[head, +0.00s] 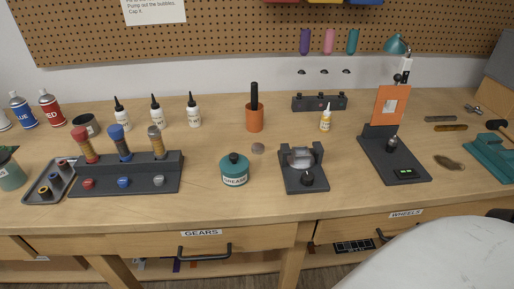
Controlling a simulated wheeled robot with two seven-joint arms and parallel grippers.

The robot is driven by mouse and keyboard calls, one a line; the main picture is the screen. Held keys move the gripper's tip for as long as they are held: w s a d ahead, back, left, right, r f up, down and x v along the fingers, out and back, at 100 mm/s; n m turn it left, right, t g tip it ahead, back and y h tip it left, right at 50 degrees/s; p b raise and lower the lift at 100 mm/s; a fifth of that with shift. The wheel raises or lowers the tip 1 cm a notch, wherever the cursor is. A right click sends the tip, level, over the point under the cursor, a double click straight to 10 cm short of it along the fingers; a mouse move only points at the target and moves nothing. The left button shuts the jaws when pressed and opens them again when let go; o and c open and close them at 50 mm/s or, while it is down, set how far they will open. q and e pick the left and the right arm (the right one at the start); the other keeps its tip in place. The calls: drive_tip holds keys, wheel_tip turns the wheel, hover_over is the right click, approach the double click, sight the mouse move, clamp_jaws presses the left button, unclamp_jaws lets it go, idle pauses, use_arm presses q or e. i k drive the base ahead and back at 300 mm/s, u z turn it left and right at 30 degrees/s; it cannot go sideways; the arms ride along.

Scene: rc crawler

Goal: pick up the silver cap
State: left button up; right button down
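A silver cap (159,181) sits at the right end of the front row on the dark stand (125,183), beside a blue cap (123,182) and a red cap (89,183). Behind them, a red-topped shock (84,143), a blue-topped shock (120,141) and a bronze-grey shock (156,141) stand upright in the same stand. Neither of my grippers is in view.
A grey tray (68,187) with small parts lies left of the stand. A green grease jar (235,171) and a dark fixture (304,181) stand to its right. White dropper bottles (194,112) stand behind. The bench front before the stand is clear.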

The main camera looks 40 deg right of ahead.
sight(257, 149)
drive_tip(key=z, duration=1.4)
drive_tip(key=k, duration=0.65)
drive_tip(key=u, duration=0.7)
